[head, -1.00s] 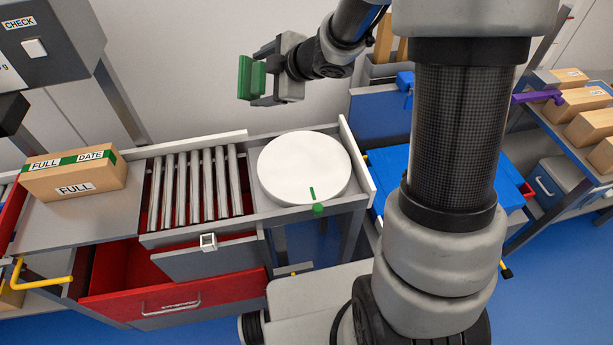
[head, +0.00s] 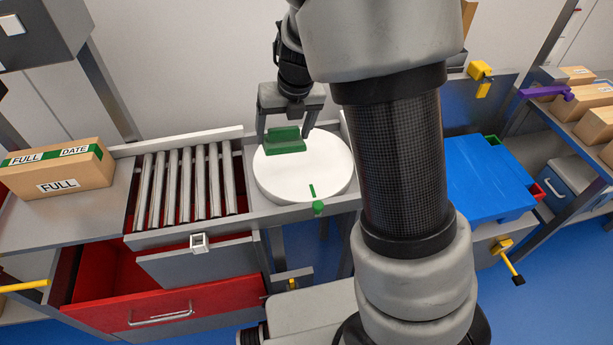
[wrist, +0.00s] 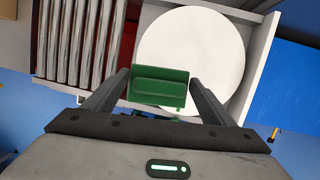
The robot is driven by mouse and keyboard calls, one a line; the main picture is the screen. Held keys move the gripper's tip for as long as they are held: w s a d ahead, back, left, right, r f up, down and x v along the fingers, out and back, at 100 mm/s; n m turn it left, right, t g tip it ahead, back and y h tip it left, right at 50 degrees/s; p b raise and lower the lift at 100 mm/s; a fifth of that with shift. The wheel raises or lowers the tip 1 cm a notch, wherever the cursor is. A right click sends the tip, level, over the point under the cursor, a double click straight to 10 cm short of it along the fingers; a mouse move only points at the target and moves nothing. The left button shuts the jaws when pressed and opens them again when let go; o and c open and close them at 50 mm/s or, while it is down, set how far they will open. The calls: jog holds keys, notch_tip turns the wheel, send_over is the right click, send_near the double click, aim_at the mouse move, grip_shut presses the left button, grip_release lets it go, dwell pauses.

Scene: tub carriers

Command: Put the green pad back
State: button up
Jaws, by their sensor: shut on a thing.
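A green pad (head: 285,141) is held between the fingers of my gripper (head: 285,135). It hangs over the back part of a round white turntable (head: 303,180); I cannot tell whether it touches the surface. In the wrist view the green pad (wrist: 160,87) sits between the two fingers, over the near edge of the white disc (wrist: 192,50). My gripper (wrist: 160,85) is shut on the pad there too. A green mark and a green knob (head: 318,208) are at the turntable's front edge.
Left of the turntable are metal rollers (head: 185,185) and a cardboard box (head: 57,170) marked FULL. Below is an open red drawer (head: 165,308). A blue lid (head: 485,180) lies to the right. Boxes stand on a shelf (head: 550,150) at far right.

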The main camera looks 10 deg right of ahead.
jog(key=d+f+n+t+b, duration=0.1)
jog(key=d+f+n+b, duration=0.1)
jog(key=d+n, duration=0.3)
jog(key=shift+m, duration=0.6)
jog(key=f+b, duration=0.1)
jog(key=f, duration=0.2)
jog(key=f+b, duration=0.2)
jog(key=f, duration=0.1)
jog(key=f+b, duration=0.2)
jog(key=f, duration=0.2)
jog(key=shift+w+d, duration=0.35)
jog(key=shift+c, duration=0.4)
jog(key=o, duration=1)
jog(key=shift+r, duration=0.1)
